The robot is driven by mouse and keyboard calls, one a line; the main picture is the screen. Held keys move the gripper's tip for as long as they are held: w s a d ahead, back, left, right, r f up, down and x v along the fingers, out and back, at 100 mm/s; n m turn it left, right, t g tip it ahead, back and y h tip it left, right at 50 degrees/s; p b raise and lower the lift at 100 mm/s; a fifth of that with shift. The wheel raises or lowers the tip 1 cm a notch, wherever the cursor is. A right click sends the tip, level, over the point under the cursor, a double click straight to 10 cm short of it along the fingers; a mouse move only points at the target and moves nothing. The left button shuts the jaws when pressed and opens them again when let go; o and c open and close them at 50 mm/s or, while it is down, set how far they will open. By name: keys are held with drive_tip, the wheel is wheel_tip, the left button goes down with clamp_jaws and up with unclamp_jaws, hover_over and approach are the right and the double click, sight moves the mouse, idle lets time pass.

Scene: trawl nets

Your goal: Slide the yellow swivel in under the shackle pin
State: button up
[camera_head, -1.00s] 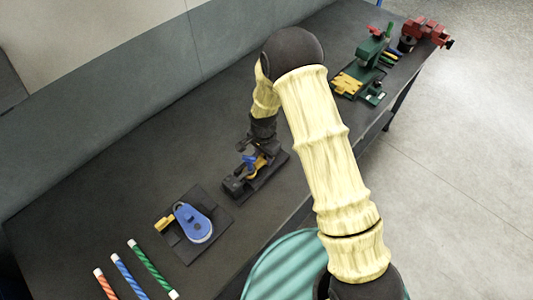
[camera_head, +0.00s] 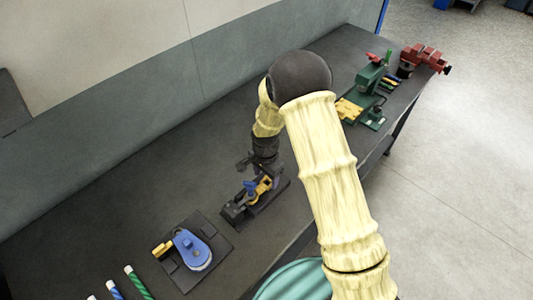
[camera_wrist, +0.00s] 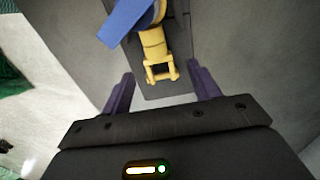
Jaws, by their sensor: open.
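The yellow swivel (camera_wrist: 152,43) lies on a dark fixture (camera_wrist: 184,70) in the wrist view. Its forked end points toward my gripper, and its far end passes under or beside a blue bar (camera_wrist: 124,20). I cannot tell whether this bar is the shackle pin. In the head view the swivel (camera_head: 264,186) shows beside the blue part (camera_head: 250,188), on the dark fixture (camera_head: 233,212). My gripper (camera_wrist: 163,86) is open and empty, its purple fingers apart on either side of the line of the fork. The gripper (camera_head: 250,164) also shows over the fixture's far end in the head view.
Striped sticks (camera_head: 139,282) lie at lower left. A green press (camera_head: 370,85) and red vise (camera_head: 424,57) stand at the far right. The bench (camera_head: 120,205) has clear room behind the fixture.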

wheel_tip(320, 180, up, 15)
drive_tip(key=b, duration=0.3)
drive_tip(key=shift+d+f, duration=0.1)
drive_tip(key=shift+f, duration=0.05)
idle(0.3)
drive_tip(key=s+d+r+n+t, duration=0.2)
drive_tip(key=s+d+n, duration=0.6)
drive_tip(key=s+d, duration=0.7)
drive_tip(key=d, duration=0.4)
drive_tip(key=shift+r+t, duration=0.3)
